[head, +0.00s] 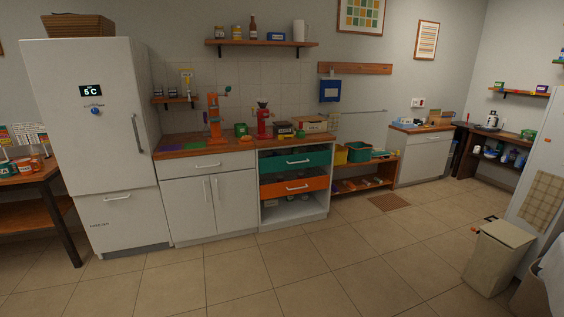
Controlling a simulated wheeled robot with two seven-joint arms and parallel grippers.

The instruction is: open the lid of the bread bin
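I cannot make out a bread bin for certain in the head view. A brown box (78,25) sits on top of the fridge at the upper left; whether it has a lid is unclear. A small tan box-like thing (440,117) stands at the back of the far counter, too small to identify. A beige lidded bin (497,258) stands on the floor at the lower right, with its top closed. Neither of my grippers is in view.
A white fridge (90,140) stands left of a wooden counter (190,150) crowded with small appliances and boxes. Green (296,161) and orange (294,187) drawers are below it. A low shelf (350,186) stands further right. The tiled floor (330,262) is clear in the middle.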

